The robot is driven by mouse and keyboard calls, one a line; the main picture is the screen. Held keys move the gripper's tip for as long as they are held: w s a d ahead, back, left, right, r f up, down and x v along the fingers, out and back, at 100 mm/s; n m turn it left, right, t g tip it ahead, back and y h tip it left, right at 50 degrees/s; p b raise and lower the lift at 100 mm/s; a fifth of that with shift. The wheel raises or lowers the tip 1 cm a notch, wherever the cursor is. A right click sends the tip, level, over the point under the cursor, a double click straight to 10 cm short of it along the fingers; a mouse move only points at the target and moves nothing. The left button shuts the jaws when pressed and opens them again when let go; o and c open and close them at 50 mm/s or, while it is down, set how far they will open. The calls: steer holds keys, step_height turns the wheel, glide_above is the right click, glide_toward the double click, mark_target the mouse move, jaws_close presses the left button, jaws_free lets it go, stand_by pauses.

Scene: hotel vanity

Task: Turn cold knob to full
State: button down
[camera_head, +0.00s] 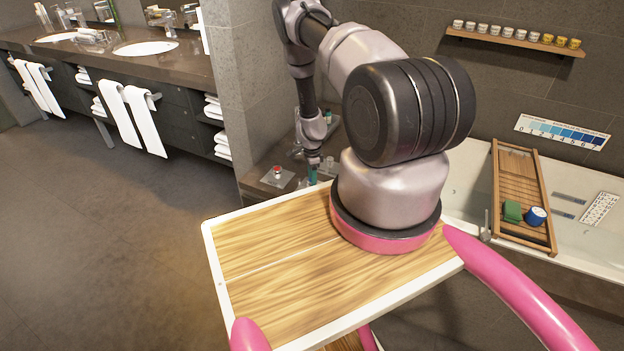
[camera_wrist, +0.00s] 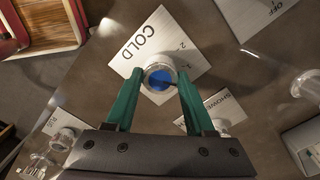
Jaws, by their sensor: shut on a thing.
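The cold knob (camera_wrist: 159,77) has a blue cap and a clear rim. It stands on a pale plate (camera_wrist: 146,42) lettered COLD in the wrist view. My gripper (camera_wrist: 160,84) has green fingers, one on each side of the knob, shut on it. In the head view my gripper (camera_head: 313,174) points down at the counter beside the tub, small and partly dark. The knob is not clear there.
A red-topped knob (camera_head: 277,171) on a plate is left of my gripper. In the wrist view, a plate lettered SHOWER (camera_wrist: 219,105) and clear knobs (camera_wrist: 307,83) stand close by. The bathtub (camera_head: 470,180) with a wooden tray (camera_head: 512,165) is at the right.

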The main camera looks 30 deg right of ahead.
steer(key=n, duration=0.6)
steer(key=shift+n, duration=0.3)
steer(key=n, duration=0.5)
steer(key=shift+n, duration=0.3)
steer(key=shift+c, duration=1.3)
jaws_free()
steer(key=shift+r, duration=0.1)
step_height(320, 180, up, 11)
steer(key=shift+f, duration=0.2)
